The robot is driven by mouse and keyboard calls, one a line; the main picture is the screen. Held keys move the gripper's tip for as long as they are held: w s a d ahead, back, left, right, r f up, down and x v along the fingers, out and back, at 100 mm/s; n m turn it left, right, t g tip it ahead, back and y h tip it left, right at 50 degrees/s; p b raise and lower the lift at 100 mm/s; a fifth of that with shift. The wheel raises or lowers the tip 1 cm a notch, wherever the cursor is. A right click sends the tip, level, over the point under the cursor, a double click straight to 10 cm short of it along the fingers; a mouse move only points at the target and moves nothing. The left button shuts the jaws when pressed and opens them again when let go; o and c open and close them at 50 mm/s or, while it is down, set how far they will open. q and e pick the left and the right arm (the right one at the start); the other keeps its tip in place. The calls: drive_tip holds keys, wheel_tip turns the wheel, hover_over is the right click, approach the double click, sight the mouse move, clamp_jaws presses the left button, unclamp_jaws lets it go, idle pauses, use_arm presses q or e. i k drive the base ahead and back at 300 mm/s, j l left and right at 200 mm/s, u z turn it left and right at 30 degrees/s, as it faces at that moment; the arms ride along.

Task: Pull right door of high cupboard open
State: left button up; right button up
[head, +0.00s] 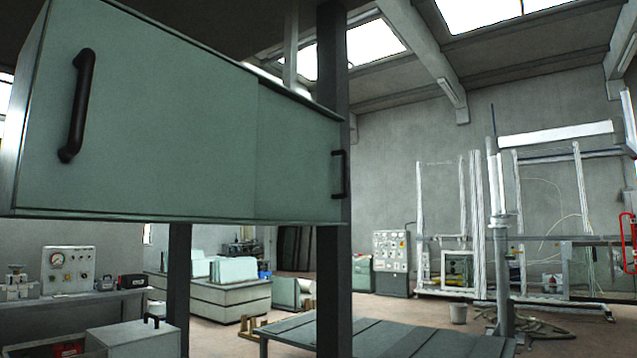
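The high cupboard (150,217) is a long grey-green box that fills the upper left of the head view. Its front has two flat panels that meet at a vertical seam, and both look shut. The left door (170,120) is nearer and larger in view, with a black bar handle (78,105) by its left edge. The right door (295,155) is farther away and seen at a slant, with a black bar handle (338,174) by its right edge. Neither of my grippers shows in this view, and nothing touches either handle.
Dark posts (179,290) (333,290) stand under the cupboard. A low dark table (400,338) is below at the right. A light box with a handle (135,342) sits at lower left, by a bench (85,297) with instruments. The air before the doors looks clear.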

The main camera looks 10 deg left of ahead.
sight(299, 153)
drive_tip(key=i+l+u, duration=0.2)
drive_tip(key=i+u, duration=0.25)
drive_tip(key=i+l+u, duration=0.3)
drive_tip(key=u, duration=0.15)
drive_tip(key=i, duration=0.05)
